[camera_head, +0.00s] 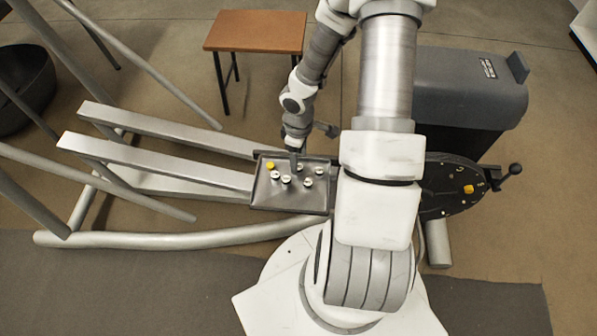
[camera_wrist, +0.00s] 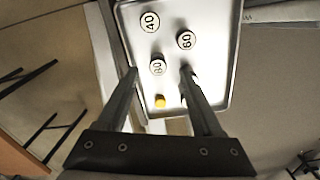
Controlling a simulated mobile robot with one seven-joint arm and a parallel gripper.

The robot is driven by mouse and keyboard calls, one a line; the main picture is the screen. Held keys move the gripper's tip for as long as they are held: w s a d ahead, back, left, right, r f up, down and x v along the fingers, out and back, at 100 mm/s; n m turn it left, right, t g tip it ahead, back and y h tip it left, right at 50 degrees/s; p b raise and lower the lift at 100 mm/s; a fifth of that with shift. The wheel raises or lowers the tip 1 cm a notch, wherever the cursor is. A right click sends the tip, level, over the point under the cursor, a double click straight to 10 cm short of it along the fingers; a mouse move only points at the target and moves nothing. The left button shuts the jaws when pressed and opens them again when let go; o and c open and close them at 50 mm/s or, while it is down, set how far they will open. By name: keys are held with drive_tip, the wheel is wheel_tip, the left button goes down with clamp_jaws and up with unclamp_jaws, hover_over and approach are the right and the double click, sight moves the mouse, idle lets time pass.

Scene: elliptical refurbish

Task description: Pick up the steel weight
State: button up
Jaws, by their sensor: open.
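Several small round weights with numbered white tops stand in a shallow metal tray (camera_head: 262,200). In the wrist view, I see a weight marked 40 (camera_wrist: 150,22), one marked 60 (camera_wrist: 186,39) and one whose number may be 80 or 30 (camera_wrist: 157,67). The last appears between the fingertips of my open gripper (camera_wrist: 159,71); I cannot tell whether they touch it. Another weight is partly hidden behind the right finger. In the head view, my gripper (camera_head: 294,158) points down over the back of the tray. Which weight is steel is not clear.
A small yellow piece (camera_wrist: 160,101) is in the tray. The tray sits on an elliptical machine with metal rails (camera_head: 150,155). A black dial plate (camera_head: 440,190) with a yellow knob (camera_head: 468,188) is to the right. A brown table (camera_head: 256,32) stands behind.

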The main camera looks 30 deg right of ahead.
drive_tip(key=shift+w+d+f+b, duration=0.1)
drive_tip(key=shift+f+b, duration=0.75)
drive_tip(key=shift+f, duration=0.45)
drive_tip(key=shift+w+f+b, duration=0.1)
drive_tip(key=shift+f+b, duration=0.7)
drive_tip(key=shift+f, duration=0.5)
clamp_jaws()
